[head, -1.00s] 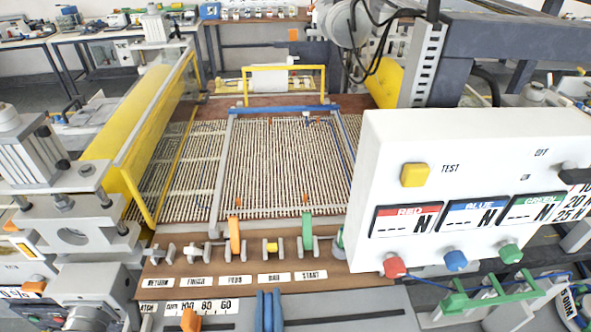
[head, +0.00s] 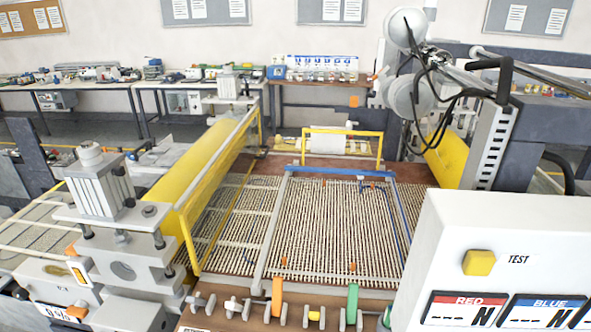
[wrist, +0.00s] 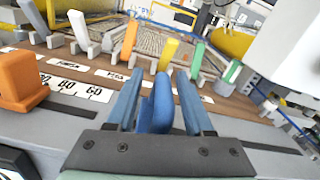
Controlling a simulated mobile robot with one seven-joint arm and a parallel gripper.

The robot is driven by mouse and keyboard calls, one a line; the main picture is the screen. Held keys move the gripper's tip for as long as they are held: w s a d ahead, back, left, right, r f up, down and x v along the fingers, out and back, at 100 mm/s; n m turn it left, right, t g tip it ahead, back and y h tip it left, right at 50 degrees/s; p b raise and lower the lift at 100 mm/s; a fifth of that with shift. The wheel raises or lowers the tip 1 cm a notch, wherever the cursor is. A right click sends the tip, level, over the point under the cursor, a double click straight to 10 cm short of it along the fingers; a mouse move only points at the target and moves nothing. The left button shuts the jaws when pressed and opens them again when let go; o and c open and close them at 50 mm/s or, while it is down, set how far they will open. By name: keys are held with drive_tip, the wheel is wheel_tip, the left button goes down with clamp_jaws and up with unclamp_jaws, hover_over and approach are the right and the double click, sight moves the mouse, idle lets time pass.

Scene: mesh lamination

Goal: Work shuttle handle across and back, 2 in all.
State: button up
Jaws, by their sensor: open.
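In the wrist view my gripper (wrist: 159,77) is open, with its two blue fingers one on each side of an upright blue handle (wrist: 156,108). The handle stands at the grey front ledge, between the fingers, with small gaps seen on both sides. No readable label names it as the shuttle handle. The gripper and this handle are below the head view's lower edge. The mesh panel (head: 335,225) of close parallel rods lies in its frame behind, with a blue bar (head: 333,174) along its far side.
An orange knob (wrist: 22,80) stands left of my gripper by a number scale. Behind is a row of levers, including an orange one (head: 277,297) and a green one (head: 352,302). A white control box (head: 500,230) stands at the right, a yellow guard (head: 215,165) at the left.

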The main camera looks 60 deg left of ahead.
drive_tip(key=b+v, duration=0.3)
drive_tip(key=v, duration=0.9)
drive_tip(key=shift+s+d+b, duration=0.2)
drive_tip(key=shift+s+b, duration=0.15)
drive_tip(key=shift+b, duration=0.05)
